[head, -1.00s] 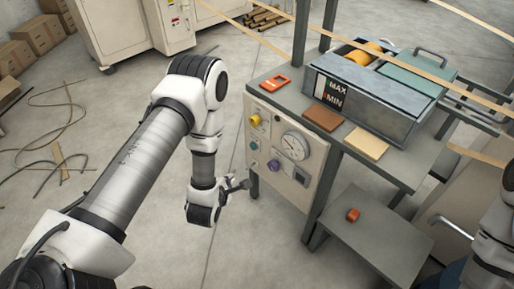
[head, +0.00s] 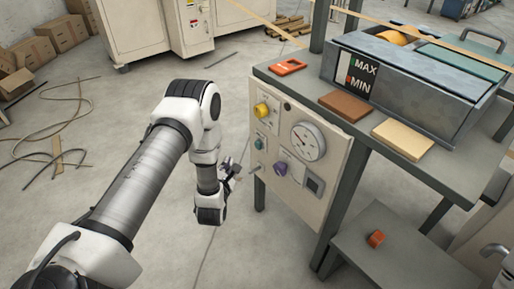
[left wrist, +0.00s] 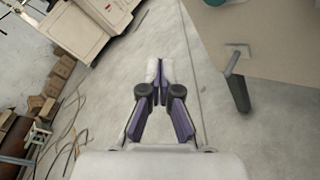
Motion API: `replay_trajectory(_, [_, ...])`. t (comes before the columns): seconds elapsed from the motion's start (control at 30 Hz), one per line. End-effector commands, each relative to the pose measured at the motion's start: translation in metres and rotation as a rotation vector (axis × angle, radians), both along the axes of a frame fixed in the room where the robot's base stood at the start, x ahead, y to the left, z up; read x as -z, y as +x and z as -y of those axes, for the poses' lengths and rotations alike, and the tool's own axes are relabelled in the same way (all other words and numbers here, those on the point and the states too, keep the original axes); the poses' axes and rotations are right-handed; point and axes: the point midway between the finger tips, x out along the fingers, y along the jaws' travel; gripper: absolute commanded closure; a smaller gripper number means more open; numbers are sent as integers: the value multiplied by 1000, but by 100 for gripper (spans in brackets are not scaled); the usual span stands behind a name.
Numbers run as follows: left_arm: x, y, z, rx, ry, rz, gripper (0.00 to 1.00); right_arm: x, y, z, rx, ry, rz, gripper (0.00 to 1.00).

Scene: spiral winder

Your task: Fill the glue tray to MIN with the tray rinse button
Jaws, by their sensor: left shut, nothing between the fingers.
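The glue tray (head: 420,95) is a grey metal box on the machine's top, with a dark MAX/MIN level window (head: 355,76) on its side. The glue level is too small to tell. Labels are unreadable, so I cannot tell which control is tray rinse. My left gripper (head: 235,168) is shut and empty, left of the panel; its fingers (left wrist: 157,72) also show in the left wrist view.
An orange tool (head: 287,67), a brown block (head: 345,105) and a pale block (head: 402,139) lie on the top. A lower shelf (head: 385,262) juts out.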

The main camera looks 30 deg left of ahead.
Motion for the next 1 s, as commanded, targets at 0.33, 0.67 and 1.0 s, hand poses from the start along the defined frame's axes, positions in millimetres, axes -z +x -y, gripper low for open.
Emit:
replay_trajectory(0.33, [2,33,14,3,1,2,100,14,0,0,0,0,0,60])
replay_trajectory(0.67, [3,73,31,1,0,2,100,32,0,0,0,0,0,60])
replay_trajectory(1.0, [0,81,34,1,0,-1,100,33,0,0,0,0,0,60])
